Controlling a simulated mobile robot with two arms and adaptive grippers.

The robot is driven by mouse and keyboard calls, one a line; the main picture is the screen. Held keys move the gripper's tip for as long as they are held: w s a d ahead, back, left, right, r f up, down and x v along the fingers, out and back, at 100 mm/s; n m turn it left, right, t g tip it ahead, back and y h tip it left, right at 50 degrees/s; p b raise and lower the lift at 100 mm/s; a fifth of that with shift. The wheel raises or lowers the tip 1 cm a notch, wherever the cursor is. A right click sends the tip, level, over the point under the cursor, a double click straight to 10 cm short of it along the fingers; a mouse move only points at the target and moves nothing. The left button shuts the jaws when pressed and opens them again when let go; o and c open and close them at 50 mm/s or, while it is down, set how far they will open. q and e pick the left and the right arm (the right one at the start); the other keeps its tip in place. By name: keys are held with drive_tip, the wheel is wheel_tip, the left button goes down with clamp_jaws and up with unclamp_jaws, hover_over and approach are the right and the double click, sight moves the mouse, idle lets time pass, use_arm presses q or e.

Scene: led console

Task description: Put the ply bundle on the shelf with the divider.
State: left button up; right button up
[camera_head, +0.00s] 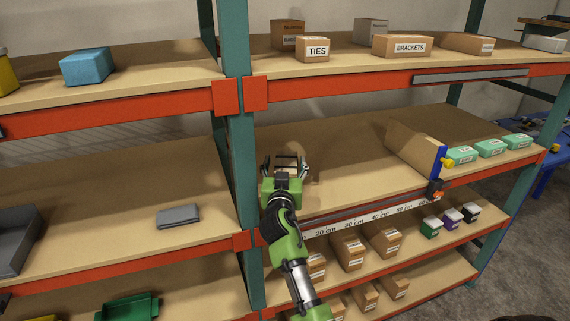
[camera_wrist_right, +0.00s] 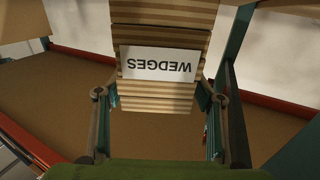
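The ply bundle (camera_wrist_right: 158,28), striped in light and dark wood layers, carries a white WEDGES label that reads upside down in the right wrist view. My right gripper (camera_head: 285,166) is over the left part of the middle shelf (camera_head: 345,153), close to the teal upright. In the wrist view its two fingers (camera_wrist_right: 158,97) stand apart with their pads against the bundle's sides. In the head view the bundle is small and mostly hidden by the hand. The divider (camera_head: 412,146), a tan board with a blue front edge, stands toward the shelf's right. My left gripper is not in view.
Green boxes (camera_head: 490,148) sit right of the divider. A centimetre scale (camera_head: 375,217) runs along the shelf's red front beam. The board between my right gripper and the divider is clear. Labelled boxes stand above and below. A grey folded item (camera_head: 178,215) lies in the left bay.

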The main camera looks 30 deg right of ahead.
drive_tip(key=shift+f, duration=0.15)
drive_tip(key=b+v, duration=0.2)
drive_tip(key=v, duration=0.5)
drive_tip(key=shift+s, duration=0.15)
idle(0.5)
